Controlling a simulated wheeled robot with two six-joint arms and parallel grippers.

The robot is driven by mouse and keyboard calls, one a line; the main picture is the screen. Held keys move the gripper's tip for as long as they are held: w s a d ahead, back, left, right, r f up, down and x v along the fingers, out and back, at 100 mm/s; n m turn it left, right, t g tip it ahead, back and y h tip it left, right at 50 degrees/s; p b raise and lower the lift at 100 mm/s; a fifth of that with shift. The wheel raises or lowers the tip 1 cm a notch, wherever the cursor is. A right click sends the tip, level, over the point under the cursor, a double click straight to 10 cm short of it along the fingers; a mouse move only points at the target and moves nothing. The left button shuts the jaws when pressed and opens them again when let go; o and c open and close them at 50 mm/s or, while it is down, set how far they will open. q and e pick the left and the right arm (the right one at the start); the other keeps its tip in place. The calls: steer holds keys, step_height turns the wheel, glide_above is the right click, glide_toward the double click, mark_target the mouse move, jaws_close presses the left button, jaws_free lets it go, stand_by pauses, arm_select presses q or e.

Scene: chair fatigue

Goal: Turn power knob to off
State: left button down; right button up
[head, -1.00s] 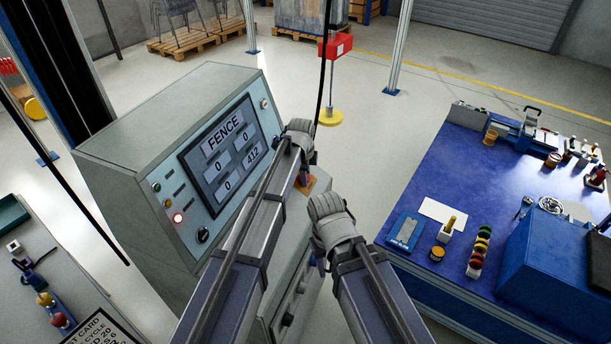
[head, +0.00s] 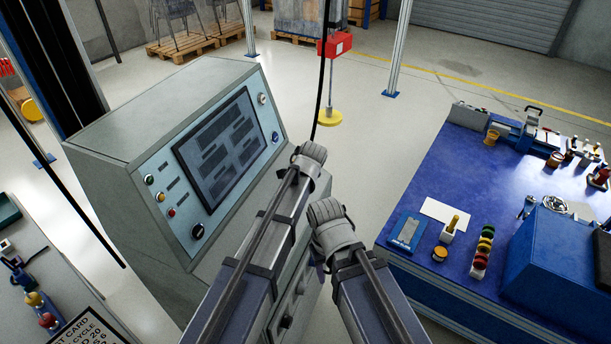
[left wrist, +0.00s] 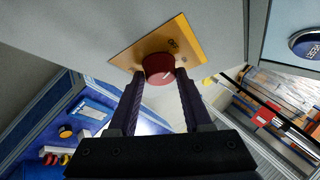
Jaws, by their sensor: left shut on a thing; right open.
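The console's red knob (left wrist: 158,68) sits on a yellow-orange plate (left wrist: 190,45) in the left wrist view. In the head view my left wrist hides this knob and plate. The grey console (head: 125,125) has a dark, unlit screen (head: 220,148). My right gripper (head: 320,262) is open beside the console's right side, its fingers mostly hidden.
A black knob (head: 198,231) and several small lamps line the console's left face. A blue button (head: 276,137) is at its right. The blue workbench (head: 400,170) with tools stands close on the right. A grey table is at lower left.

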arm_select(q)
steer(key=shift+n, duration=0.3)
stand_by(0.4)
steer(key=shift+c, duration=1.7)
jaws_free()
steer(key=shift+s, duration=0.1)
steer(key=shift+s+r+p, duration=0.25)
steer(key=shift+r+p, duration=0.2)
steer(key=shift+r, duration=0.1)
steer(key=p+v, duration=0.5)
steer(key=v, duration=0.1)
steer(key=shift+s+d, duration=0.2)
steer(key=shift+s, duration=0.15)
steer(key=shift+r, duration=0.1)
